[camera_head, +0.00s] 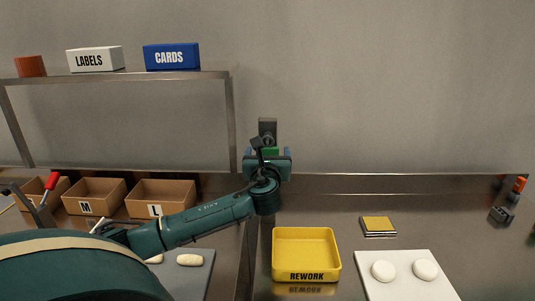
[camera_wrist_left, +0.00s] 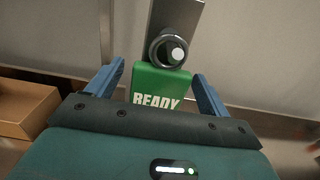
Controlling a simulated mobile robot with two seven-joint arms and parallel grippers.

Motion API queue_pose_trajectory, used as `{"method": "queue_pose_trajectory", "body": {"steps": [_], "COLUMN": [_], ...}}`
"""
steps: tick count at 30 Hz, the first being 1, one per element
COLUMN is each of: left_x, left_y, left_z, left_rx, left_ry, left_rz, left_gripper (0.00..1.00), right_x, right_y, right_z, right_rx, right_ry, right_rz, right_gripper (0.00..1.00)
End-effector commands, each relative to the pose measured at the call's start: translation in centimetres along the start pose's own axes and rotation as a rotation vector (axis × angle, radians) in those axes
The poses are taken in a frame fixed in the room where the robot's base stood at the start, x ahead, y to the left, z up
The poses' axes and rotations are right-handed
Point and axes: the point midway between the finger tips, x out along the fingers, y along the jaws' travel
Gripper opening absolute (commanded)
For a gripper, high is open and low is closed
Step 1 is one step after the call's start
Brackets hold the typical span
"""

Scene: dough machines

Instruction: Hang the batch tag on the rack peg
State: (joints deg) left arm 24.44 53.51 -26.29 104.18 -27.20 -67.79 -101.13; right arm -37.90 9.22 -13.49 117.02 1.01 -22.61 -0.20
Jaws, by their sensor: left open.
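The green batch tag (camera_wrist_left: 158,86), marked READY, is upright against a dark rack plate (camera_wrist_left: 184,12) in the left wrist view. A round peg with a pale end (camera_wrist_left: 178,54) shows at the tag's top, and a dark ring appears to encircle it. My left gripper (camera_wrist_left: 158,72) is open, with one blue finger on each side of the tag and gaps between. In the head view, the left gripper (camera_head: 267,155) is in front of the rack plate (camera_head: 267,127), and only a bit of green tag (camera_head: 270,151) shows. My right gripper is not in view.
A yellow REWORK tray (camera_head: 306,232) stands in front of the gripper. Cardboard boxes (camera_head: 160,210) stand at left under a shelf (camera_head: 130,76). A white board (camera_head: 402,289) with two dough rounds lies at right, near stacked yellow cards (camera_head: 378,224).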

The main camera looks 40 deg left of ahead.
Motion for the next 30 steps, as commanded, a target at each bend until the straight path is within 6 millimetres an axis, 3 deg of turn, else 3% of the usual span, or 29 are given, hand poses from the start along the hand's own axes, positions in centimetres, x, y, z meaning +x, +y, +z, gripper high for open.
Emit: {"method": "queue_pose_trajectory", "body": {"steps": [5,23,30], "left_x": [-0.01,-0.03,-0.11], "left_y": [-0.01,0.02,0.02], "left_z": [-0.01,0.0,0.44], "left_rx": [0.0,0.0,0.0], "left_ry": [0.0,0.0,0.0], "left_rz": [0.0,0.001,0.001], "left_gripper": [0.8,0.32,0.32], "right_x": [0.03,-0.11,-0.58], "right_y": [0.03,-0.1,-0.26], "right_z": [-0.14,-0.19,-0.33], "right_rx": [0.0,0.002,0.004], "right_ry": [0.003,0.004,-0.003], "right_rz": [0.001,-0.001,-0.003], "right_gripper": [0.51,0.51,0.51]}}
